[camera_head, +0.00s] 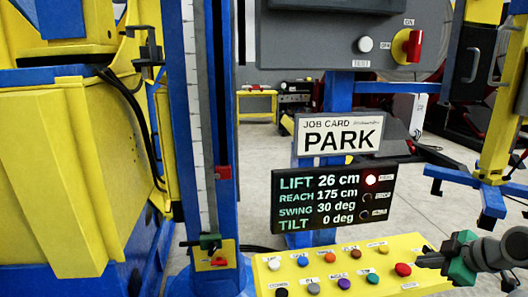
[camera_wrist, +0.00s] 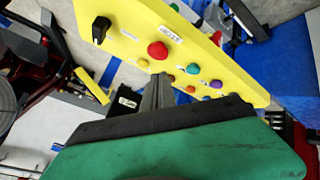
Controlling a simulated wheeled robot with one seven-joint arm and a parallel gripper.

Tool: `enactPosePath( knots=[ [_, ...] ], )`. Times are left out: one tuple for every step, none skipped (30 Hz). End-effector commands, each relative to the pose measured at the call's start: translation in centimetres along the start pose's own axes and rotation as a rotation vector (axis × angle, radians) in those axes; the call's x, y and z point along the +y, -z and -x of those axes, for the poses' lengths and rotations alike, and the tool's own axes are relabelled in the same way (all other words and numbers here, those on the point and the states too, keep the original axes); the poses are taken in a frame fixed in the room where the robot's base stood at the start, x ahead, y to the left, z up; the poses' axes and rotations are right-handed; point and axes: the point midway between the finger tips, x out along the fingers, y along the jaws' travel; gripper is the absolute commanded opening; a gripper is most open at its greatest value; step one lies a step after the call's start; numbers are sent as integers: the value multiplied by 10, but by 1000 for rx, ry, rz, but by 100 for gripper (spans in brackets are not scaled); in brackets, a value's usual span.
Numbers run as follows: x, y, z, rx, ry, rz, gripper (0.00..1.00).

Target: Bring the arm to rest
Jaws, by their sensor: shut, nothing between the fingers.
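My gripper (camera_head: 420,260) is shut and empty at the right end of the yellow button panel (camera_head: 440,284), just right of the large red button (camera_head: 403,269). In the wrist view my gripper (camera_wrist: 158,88) points at the panel (camera_wrist: 190,32), with the red button (camera_wrist: 157,50) beyond the fingertips; I cannot tell if they touch the panel. A job card (camera_head: 341,135) reads PARK. The black display (camera_head: 320,196) reads lift 26 cm, reach 175 cm, swing 30 deg, tilt 0 deg.
Several coloured buttons sit on the panel, with a black knob (camera_wrist: 101,28) near one end in the wrist view. A blue post with a scale (camera_head: 203,120) stands left of the panel. A grey box with a red-and-yellow switch (camera_head: 409,46) is above. Yellow machinery (camera_head: 60,180) fills the left.

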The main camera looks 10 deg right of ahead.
Motion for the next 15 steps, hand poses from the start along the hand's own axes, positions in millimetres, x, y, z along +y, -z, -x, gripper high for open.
enactPosePath(
  knots=[
    [-1,0,-1,-1,5,-34,0],
    [-2,0,-1,-2,7,-59,0],
    [-2,-2,-1,-7,9,-97,0],
    [-2,-4,-1,-14,10,-129,0],
    [-2,-6,0,-22,9,-164,0],
    [-2,-11,0,-35,9,-215,0],
    [-2,-15,0,-48,7,-259,0],
    [-2,-20,0,-62,5,-308,0],
    [-4,-28,-1,-83,3,-385,0],
    [-7,-35,-3,-101,3,-448,0],
    [-11,-43,-5,-121,4,-516,0],
    [-18,-54,-8,-150,5,-612,0],
    [-23,-62,-10,-172,3,-683,0],
    [-29,-70,-12,-195,3,-752,0],
    [-38,-81,-14,-226,2,-841,0]
  ],
)
